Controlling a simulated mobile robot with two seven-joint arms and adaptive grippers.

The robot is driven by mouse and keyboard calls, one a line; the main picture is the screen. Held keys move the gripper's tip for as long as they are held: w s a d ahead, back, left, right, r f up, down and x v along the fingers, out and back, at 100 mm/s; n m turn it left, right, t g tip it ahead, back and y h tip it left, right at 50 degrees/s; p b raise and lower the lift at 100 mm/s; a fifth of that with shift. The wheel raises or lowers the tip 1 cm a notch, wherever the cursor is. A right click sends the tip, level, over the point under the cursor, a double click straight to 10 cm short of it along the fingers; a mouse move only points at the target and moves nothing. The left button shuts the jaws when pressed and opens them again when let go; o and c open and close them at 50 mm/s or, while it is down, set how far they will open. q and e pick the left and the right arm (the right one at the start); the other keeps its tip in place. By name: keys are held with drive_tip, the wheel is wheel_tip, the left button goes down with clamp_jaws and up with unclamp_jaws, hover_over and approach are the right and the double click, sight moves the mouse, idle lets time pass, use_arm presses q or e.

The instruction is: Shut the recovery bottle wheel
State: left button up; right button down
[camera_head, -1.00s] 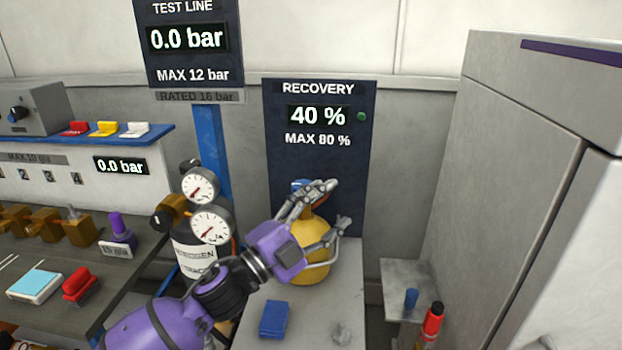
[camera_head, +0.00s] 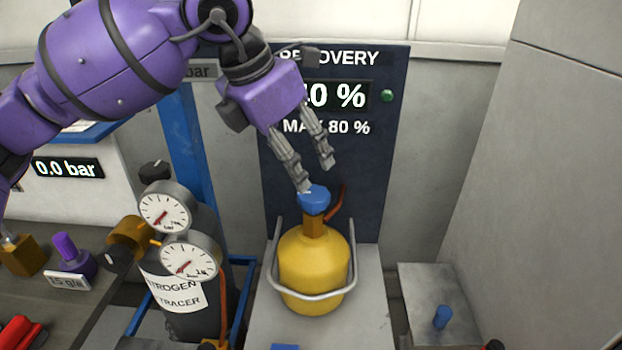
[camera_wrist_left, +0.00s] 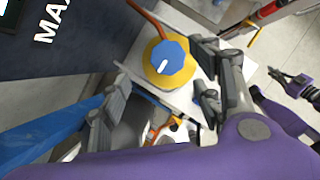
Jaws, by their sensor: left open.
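The yellow recovery bottle (camera_head: 313,262) stands upright with a blue wheel (camera_head: 313,199) on top of its neck. My left gripper (camera_head: 316,179) is open, pointing down just above the wheel; one fingertip is close to the wheel's upper left edge, and I cannot tell whether it touches. In the left wrist view the wheel (camera_wrist_left: 168,62) carries a white mark and lies ahead of the gripper (camera_wrist_left: 158,80), between the lines of its spread fingers. A smaller gripper, my right one (camera_wrist_left: 300,86), shows at the right edge of that view; its jaw state is unclear.
The recovery panel (camera_head: 390,150) stands behind the bottle and reads MAX 80 %. A grey metal guard (camera_head: 312,297) curves around the bottle. The nitrogen cylinder with two gauges (camera_head: 190,257) stands left. A low grey stand with a blue knob (camera_head: 442,317) is right; a tall cabinet (camera_head: 540,190) is beyond.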

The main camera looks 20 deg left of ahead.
sight(311, 192)
use_arm(q)
drive_tip(key=x, duration=0.4)
drive_tip(key=s+x, duration=0.1)
drive_tip(key=x, duration=0.1)
drive_tip(key=shift+w+d+f, duration=0.1)
drive_tip(key=shift+d+f, duration=0.05)
drive_tip(key=shift+f, duration=0.1)
drive_tip(key=shift+w+d+f, duration=0.15)
drive_tip(key=shift+d+f, duration=0.05)
drive_tip(key=shift+f, duration=0.3)
use_arm(e)
drive_tip(key=shift+s+d, duration=0.35)
drive_tip(key=shift+s, duration=0.1)
use_arm(q)
drive_tip(key=c, duration=1.1)
use_arm(e)
drive_tip(key=shift+s, duration=0.15)
